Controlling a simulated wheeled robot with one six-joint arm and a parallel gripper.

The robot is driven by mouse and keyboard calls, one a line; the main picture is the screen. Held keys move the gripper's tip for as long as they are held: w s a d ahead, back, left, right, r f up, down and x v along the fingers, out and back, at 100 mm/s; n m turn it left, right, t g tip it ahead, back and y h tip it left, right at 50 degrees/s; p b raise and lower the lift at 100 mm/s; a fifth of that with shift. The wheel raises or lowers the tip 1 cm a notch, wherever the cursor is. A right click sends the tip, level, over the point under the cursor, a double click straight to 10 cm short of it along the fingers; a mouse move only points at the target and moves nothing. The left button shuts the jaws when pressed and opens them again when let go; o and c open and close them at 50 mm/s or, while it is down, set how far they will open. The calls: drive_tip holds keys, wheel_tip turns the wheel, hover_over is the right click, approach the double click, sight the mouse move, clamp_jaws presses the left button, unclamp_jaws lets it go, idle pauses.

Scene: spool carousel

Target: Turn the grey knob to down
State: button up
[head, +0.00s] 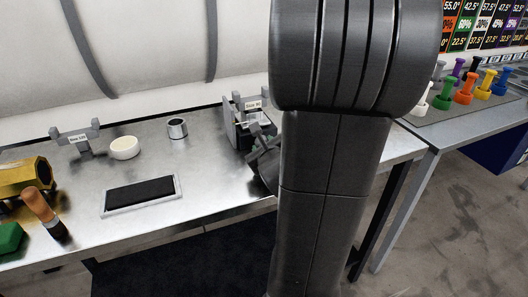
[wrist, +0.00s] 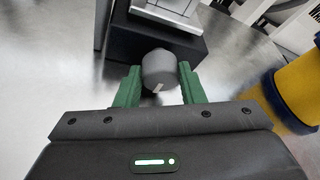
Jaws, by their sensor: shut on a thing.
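The grey knob (wrist: 159,66) is a short round cylinder on the front of a dark box (wrist: 150,38) in the wrist view. A small pale mark shows near its lower edge in that picture. My gripper (wrist: 160,78) has its two green fingers on either side of the knob, shut on it. In the head view my gripper (head: 264,158) is beside the dark box (head: 242,132) on the metal table, partly behind my arm. The knob itself is hidden there.
The metal table (head: 205,185) also holds a white round dish (head: 124,148), a metal cup (head: 177,128), a black pad (head: 140,195), a brass cylinder (head: 22,178) and an orange-handled tool (head: 43,213). Coloured spools (head: 463,90) stand on a second table at right. A yellow cylinder (wrist: 293,95) is right of my gripper.

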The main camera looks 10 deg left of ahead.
drive_tip(key=o, duration=1)
drive_tip(key=shift+r+p, duration=0.2)
drive_tip(key=shift+p, duration=0.8)
